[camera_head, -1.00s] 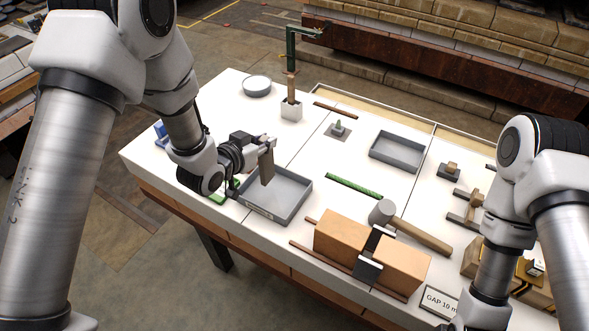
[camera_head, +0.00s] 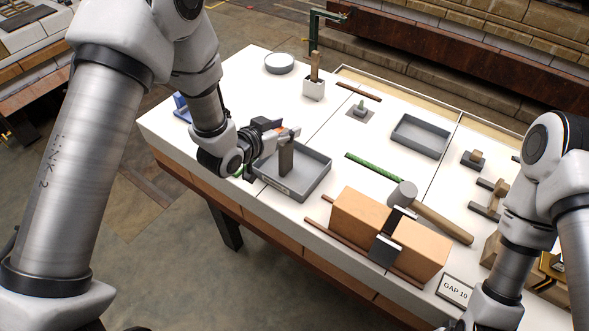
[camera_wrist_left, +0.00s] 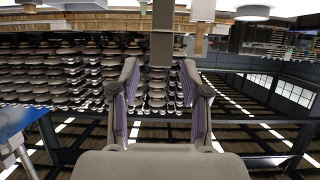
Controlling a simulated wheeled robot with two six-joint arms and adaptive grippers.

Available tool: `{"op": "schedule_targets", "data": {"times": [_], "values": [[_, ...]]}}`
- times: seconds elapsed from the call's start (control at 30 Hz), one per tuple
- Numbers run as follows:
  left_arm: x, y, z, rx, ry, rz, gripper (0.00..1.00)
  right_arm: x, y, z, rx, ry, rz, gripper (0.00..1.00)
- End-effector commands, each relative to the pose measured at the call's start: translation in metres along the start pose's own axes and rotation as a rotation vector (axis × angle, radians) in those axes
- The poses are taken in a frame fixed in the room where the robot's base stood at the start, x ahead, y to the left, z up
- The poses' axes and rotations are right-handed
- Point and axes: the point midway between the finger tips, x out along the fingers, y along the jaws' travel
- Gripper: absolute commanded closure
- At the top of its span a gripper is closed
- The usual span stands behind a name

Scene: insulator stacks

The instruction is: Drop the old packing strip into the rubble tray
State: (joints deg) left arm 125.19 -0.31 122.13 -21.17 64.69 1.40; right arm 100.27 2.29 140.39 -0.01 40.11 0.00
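The old packing strip, a dark grey flat piece (camera_head: 286,158), stands upright over the near grey tray (camera_head: 318,184), with its lower end inside the tray's outline. I take this tray, with a small unreadable label on its front, as the rubble tray. My left gripper (camera_head: 284,134) is at the strip's top end. In the left wrist view the two fingers (camera_wrist_left: 160,80) are apart, and the strip (camera_wrist_left: 162,35) shows between and beyond their tips with a gap on both sides. Whether the strip touches the tray floor cannot be told. My right gripper is outside the views.
A second grey tray (camera_head: 421,137) lies farther back. A green rod (camera_head: 373,167), a mallet (camera_head: 432,213) and two clamped brown blocks (camera_head: 361,217) lie right of the near tray. A round dish (camera_head: 279,63) and a small white pot (camera_head: 314,90) stand behind.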

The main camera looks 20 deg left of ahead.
Motion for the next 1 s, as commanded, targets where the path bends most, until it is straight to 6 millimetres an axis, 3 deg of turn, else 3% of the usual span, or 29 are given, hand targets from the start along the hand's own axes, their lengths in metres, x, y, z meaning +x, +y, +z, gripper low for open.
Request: {"op": "schedule_targets", "data": {"times": [0.27,0.37,0.73,0.83,1.0], "values": [[-0.001,0.000,0.000,-0.001,0.000,0.000,0.52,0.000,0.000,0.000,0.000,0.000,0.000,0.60],[-0.010,-0.001,0.000,-0.003,0.000,-0.001,0.52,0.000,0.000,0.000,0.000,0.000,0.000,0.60],[-0.097,-0.001,0.000,-0.007,-0.001,-0.002,0.52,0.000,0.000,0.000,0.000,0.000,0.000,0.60],[-0.112,-0.001,0.000,-0.004,-0.001,-0.001,0.52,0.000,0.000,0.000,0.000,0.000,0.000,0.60],[-0.119,0.000,0.000,0.000,-0.001,0.000,0.52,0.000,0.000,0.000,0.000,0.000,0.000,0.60]]}}
